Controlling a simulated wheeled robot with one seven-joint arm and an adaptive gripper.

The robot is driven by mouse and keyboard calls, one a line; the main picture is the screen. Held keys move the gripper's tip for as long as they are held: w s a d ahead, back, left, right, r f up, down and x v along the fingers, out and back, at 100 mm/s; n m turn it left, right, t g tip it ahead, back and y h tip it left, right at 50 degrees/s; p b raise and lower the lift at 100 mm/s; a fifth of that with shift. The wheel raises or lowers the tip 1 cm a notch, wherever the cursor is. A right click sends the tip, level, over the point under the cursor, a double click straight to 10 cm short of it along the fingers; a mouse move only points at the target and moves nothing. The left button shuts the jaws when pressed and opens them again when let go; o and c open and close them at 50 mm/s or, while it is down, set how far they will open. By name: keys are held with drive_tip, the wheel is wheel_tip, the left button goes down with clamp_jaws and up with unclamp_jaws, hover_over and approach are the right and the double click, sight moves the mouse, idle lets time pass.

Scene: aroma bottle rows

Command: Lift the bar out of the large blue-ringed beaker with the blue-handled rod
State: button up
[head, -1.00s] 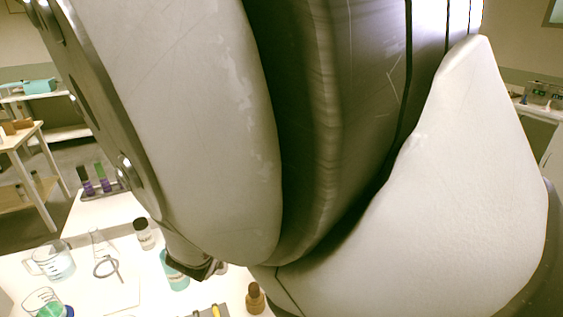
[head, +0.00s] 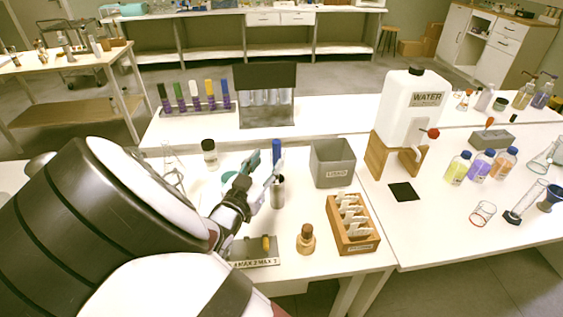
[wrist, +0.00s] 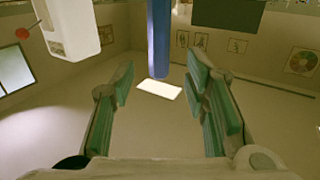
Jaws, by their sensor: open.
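The blue-handled rod (head: 277,151) stands upright in a grey metal holder (head: 277,194) on the white bench. Its blue handle also shows in the wrist view (wrist: 158,38), upright, ahead of the fingertips and roughly centred between them. My gripper (head: 263,170) is open and empty, just left of the rod in the head view; the wrist view shows its teal pads wide apart (wrist: 162,68). I cannot make out the large blue-ringed beaker or the bar; my arm covers much of the left bench.
A grey bin (head: 333,165) stands right of the rod. A brown bottle (head: 306,240) and a wooden rack (head: 352,228) stand in front on the right. A black-capped jar (head: 210,155) is behind my gripper. A water container (head: 410,108) stands farther right.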

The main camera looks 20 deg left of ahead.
sight(274, 152)
drive_tip(key=shift+w+r, duration=0.15)
drive_tip(key=shift+w, duration=3.25)
drive_tip(key=shift+c, duration=0.4)
clamp_jaws()
